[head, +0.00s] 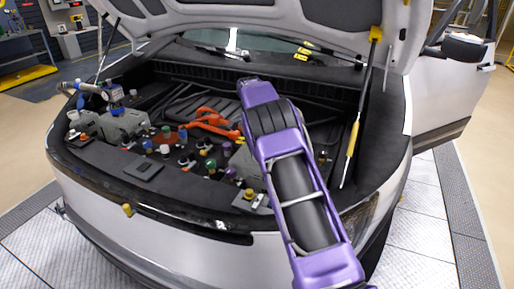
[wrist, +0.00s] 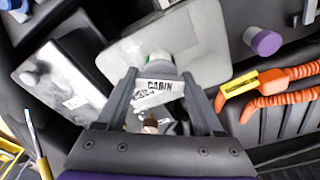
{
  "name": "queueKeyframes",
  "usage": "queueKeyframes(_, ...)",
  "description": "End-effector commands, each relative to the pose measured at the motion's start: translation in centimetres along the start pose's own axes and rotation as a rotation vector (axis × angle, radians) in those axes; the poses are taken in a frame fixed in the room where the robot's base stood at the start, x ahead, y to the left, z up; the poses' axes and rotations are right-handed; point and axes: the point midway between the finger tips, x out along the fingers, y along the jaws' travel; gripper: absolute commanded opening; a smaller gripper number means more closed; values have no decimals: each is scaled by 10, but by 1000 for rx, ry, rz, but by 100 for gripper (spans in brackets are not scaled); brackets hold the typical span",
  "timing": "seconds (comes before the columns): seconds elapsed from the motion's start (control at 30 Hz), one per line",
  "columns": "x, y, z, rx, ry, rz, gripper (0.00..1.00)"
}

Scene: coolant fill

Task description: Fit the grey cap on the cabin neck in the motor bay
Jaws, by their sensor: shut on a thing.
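In the wrist view my gripper (wrist: 158,77) comes in from the bottom, with one dark finger on each side of a white CABIN label (wrist: 160,87). It is shut on a pale grey thing at the fingertips, which I take for the grey cap; its outline is hard to make out. Just beyond the fingertips a green and white round part (wrist: 155,58) stands on a light grey tank (wrist: 200,45). The cabin neck cannot be told apart here. In the head view my arm reaches into the motor bay (head: 140,170) and hides the gripper.
Orange cables (wrist: 285,85) run right of the gripper, near a purple cap (wrist: 266,42). A grey box (wrist: 70,85) lies to the left.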

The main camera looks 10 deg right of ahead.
Motion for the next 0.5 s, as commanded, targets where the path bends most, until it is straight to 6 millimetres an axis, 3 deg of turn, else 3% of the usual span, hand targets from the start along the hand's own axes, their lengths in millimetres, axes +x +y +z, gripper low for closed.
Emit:
queueKeyframes(0.3, 4, 1, 0, 241, 0, 34, 27)
queueKeyframes(0.5, 4, 2, 0, 278, -2, 40, 27)
